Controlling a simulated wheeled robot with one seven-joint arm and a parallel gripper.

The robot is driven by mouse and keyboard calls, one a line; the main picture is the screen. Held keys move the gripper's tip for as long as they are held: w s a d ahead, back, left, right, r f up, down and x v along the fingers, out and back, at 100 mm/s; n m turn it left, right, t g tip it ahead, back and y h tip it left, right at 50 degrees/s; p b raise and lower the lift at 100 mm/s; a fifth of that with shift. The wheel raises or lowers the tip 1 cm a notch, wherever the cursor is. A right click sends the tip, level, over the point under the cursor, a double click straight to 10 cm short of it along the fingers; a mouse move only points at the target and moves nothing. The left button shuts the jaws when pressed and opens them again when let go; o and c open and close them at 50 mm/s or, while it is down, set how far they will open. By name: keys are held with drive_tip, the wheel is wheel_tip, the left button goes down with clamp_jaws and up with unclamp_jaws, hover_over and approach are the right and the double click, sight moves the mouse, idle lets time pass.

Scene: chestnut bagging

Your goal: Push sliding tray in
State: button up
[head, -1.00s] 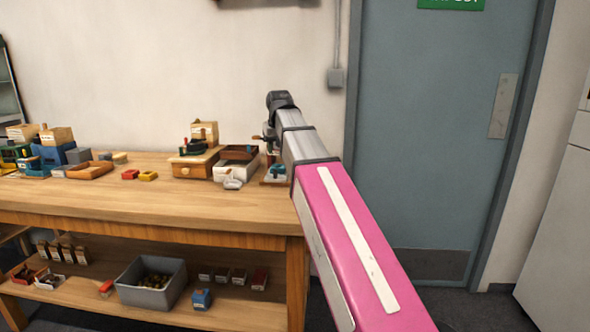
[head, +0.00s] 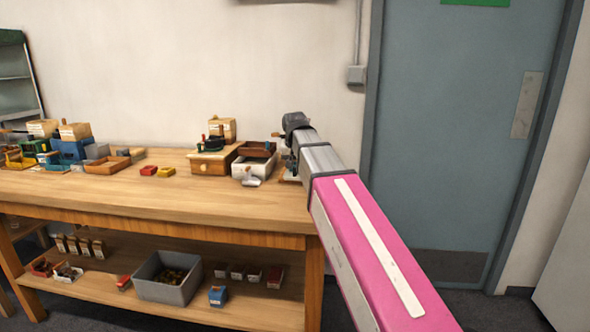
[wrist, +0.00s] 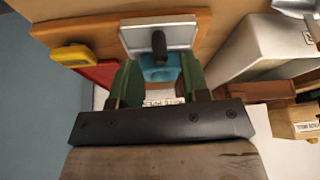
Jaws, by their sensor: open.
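My gripper (wrist: 160,77) shows in the wrist view with two green fingers spread apart and nothing clamped between them. In the head view my gripper (head: 289,158) is dark and small above the table's right end. Just past the fingertips lies a pale, grey-rimmed tray-like plate (wrist: 178,35) with a dark upright knob; I take it for the sliding tray. A blue part (wrist: 160,70) sits between the fingers, below the plate. Both are over a wooden board (wrist: 75,29). Whether the fingers touch anything, and how far the tray is out, I cannot tell.
A yellow block (wrist: 71,55) and a red part (wrist: 100,73) lie left of the fingers; a white box (wrist: 265,45) stands close right. The wooden table (head: 130,200) also holds a drawer box (head: 210,164) and small blocks. A door (head: 465,130) is at right.

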drive_tip(key=shift+x, duration=1.3)
clamp_jaws()
drive_tip(key=w, duration=0.3)
drive_tip(key=w+d, duration=0.1)
drive_tip(key=w, duration=0.3)
drive_tip(key=w+d, duration=0.1)
drive_tip(key=w, duration=0.2)
drive_tip(key=shift+w, duration=0.15)
unclamp_jaws()
